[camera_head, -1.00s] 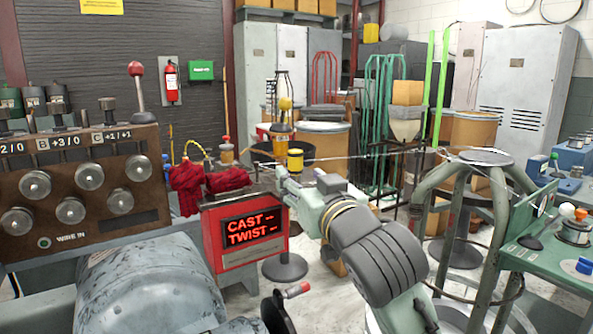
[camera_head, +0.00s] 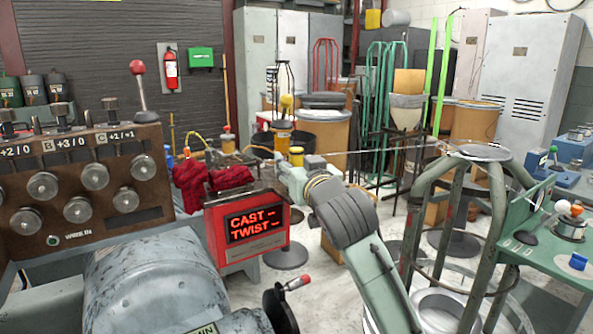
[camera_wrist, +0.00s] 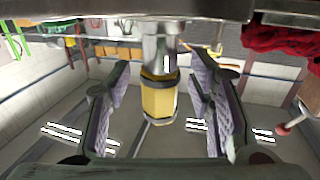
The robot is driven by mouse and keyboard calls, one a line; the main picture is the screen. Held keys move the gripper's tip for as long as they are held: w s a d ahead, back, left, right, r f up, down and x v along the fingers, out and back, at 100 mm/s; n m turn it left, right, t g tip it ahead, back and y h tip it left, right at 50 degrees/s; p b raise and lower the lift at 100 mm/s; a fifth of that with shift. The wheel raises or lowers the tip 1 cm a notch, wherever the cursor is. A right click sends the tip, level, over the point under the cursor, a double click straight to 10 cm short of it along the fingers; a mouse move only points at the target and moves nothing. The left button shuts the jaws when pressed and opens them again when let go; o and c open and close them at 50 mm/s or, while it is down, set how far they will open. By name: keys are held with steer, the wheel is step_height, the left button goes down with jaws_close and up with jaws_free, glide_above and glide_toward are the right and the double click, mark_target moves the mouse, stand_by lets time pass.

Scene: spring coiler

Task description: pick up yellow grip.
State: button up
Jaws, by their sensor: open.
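The yellow grip (camera_wrist: 159,98) is a short yellow cylinder with dark bands at its ends, on a metal stem in the wrist view. My gripper (camera_wrist: 158,88) is open, with one finger on each side of the grip. Gaps show between the grip and both fingers, so it is not clasped. In the head view a yellow cylinder with a dark top (camera_head: 296,156), which looks like the same grip, shows just behind my gripper (camera_head: 284,168). The fingertips are hard to make out there.
A red cloth (camera_head: 231,177) lies left of my gripper, above the red display box (camera_head: 246,224). The knobbed machine panel (camera_head: 86,190) fills the left. A green-grey round stand (camera_head: 476,170) is close on the right of my arm. Drums and cabinets stand behind.

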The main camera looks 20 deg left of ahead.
steer(key=shift+c, duration=0.5)
jaws_close()
